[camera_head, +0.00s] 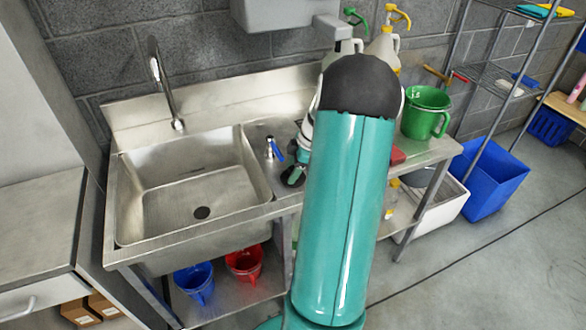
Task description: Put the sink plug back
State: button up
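The steel sink (150,203) is at the left, its basin empty apart from a dark round spot (202,213) on its floor. I cannot tell whether that spot is the open drain or a plug. No separate sink plug can be made out. My teal arm stands in the middle of the view and hides part of the counter. My gripper (292,175) shows only in part, left of the arm over the counter just right of the basin. Its fingers are too small and covered to read. A small silvery item with a blue part (270,148) stands beside it.
A tall faucet (165,85) rises behind the basin. A green bucket (425,112) and pump bottles (387,45) stand on the counter's right part. Blue (194,280) and red (244,262) buckets sit below. A blue bin (490,180) is on the floor at right.

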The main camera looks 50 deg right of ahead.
jog(key=shift+r, duration=0.1)
jog(key=v, duration=1.2)
jog(key=w+a+r+m+h, duration=0.1)
jog(key=w+a+r, duration=0.15)
jog(key=a, duration=0.55)
jog(key=w+a+r+m+h, duration=0.1)
jog(key=a+r, duration=0.3)
jog(key=a, duration=0.5)
jog(key=w+a+r+m+h, duration=0.1)
jog(key=w+a+r, duration=0.15)
jog(key=a, duration=0.55)
jog(key=s+a+m, duration=0.1)
jog(key=s+a, duration=0.2)
jog(key=a, duration=0.3)
jog(key=s+a+m+t, duration=0.1)
jog(key=s+a+m, duration=0.1)
jog(key=a, duration=0.5)
jog(key=s+a+r+m+t, duration=0.1)
jog(key=s+a+m, duration=0.1)
jog(key=s+a, duration=0.3)
jog(key=shift+a, duration=0.75)
